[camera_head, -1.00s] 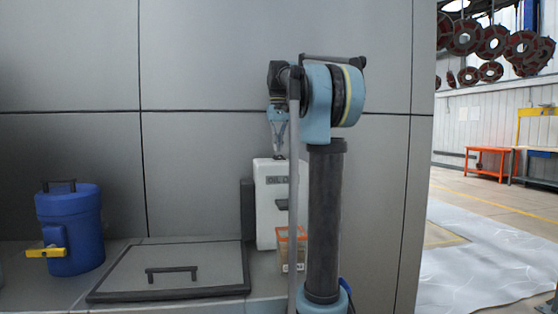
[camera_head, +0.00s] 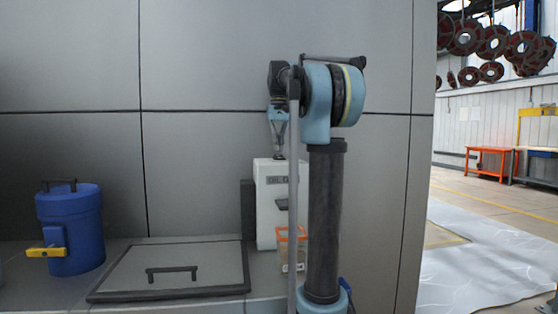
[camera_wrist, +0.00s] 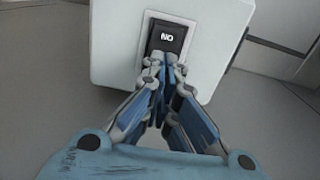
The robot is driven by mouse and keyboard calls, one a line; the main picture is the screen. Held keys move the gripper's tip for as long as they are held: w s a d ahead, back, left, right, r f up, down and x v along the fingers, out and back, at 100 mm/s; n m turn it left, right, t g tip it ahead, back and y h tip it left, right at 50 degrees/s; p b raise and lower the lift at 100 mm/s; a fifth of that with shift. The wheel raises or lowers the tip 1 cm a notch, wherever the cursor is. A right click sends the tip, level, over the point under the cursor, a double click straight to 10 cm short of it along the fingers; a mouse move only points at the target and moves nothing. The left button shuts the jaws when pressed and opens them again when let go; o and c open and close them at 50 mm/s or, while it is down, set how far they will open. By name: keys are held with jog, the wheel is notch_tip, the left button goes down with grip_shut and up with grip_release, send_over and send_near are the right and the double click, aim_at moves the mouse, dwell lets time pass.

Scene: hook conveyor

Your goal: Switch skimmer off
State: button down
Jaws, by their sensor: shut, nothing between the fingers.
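The skimmer (camera_head: 268,215) is a white upright box with dark lettering, standing on the ledge against the grey wall. My arm partly hides its right side in the head view. In the wrist view its white top (camera_wrist: 118,40) carries a black rocker switch (camera_wrist: 167,37) in a pale frame. The switch label appears upside down and reads ON. My gripper (camera_wrist: 163,62) is shut and empty, with its fingertips at the near edge of the switch. I cannot tell whether they touch it. In the head view my gripper (camera_head: 280,153) points down just above the box top.
A clear container with an orange rim (camera_head: 292,236) stands in front of the skimmer. A flat lid with a handle (camera_head: 170,285) lies to its left. A blue drum with a yellow valve (camera_head: 72,228) stands further left. The grey wall (camera_head: 200,60) is close behind.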

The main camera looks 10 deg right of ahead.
jog(key=shift+f, duration=1)
dwell(0.7)
jog(key=shift+r, duration=3.5)
